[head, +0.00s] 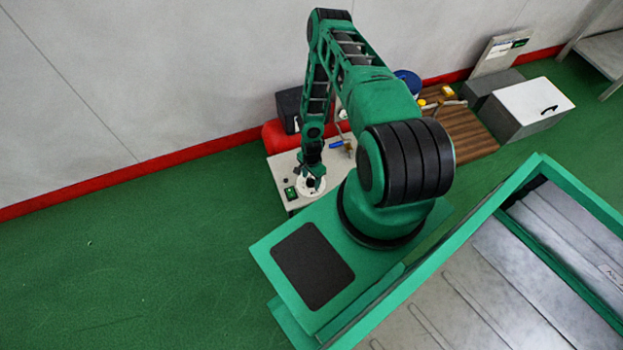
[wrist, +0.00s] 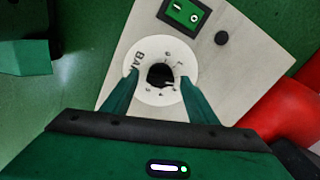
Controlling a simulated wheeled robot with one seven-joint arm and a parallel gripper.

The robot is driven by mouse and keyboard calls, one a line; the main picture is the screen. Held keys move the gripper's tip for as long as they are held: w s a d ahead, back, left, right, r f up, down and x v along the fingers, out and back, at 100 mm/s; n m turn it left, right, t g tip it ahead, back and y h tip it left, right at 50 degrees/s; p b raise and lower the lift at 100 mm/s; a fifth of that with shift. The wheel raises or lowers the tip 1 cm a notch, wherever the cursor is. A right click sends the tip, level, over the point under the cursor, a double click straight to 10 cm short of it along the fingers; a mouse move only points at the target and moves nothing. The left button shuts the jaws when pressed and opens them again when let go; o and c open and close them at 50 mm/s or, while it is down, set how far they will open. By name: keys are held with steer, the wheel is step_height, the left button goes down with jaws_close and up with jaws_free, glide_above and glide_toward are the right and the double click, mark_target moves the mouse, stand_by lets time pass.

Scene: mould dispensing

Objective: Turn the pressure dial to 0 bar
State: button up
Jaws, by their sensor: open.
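The pressure dial is a round white disc with "BAR" lettering and scale marks (wrist: 160,52) and a black knob (wrist: 160,75) at its middle. It sits on a pale grey panel (wrist: 255,70) and also shows in the head view as a white disc (head: 312,188). My gripper (wrist: 160,88) is open above the dial, with one green finger on each side of the black knob. I cannot tell whether the fingers touch the knob or which mark it points to. In the head view my gripper (head: 313,178) points down over the dial.
A green switch plate (wrist: 183,14) and a small black button (wrist: 222,38) are on the panel beside the dial. A red object (wrist: 300,103) lies right of the panel. A wooden pallet (head: 470,130) and a grey box with a white lid (head: 530,105) stand farther right.

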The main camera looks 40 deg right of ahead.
steer(key=shift+c, duration=0.3)
steer(key=c, duration=1)
steer(key=shift+d, duration=0.35)
steer(key=shift+a, duration=0.2)
steer(key=shift+n, duration=0.7)
steer(key=n, duration=0.5)
steer(key=shift+a+n, duration=0.1)
steer(key=shift+n, duration=0.3)
steer(key=n, duration=0.4)
steer(key=shift+s+n, duration=0.1)
steer(key=shift+n, duration=2.2)
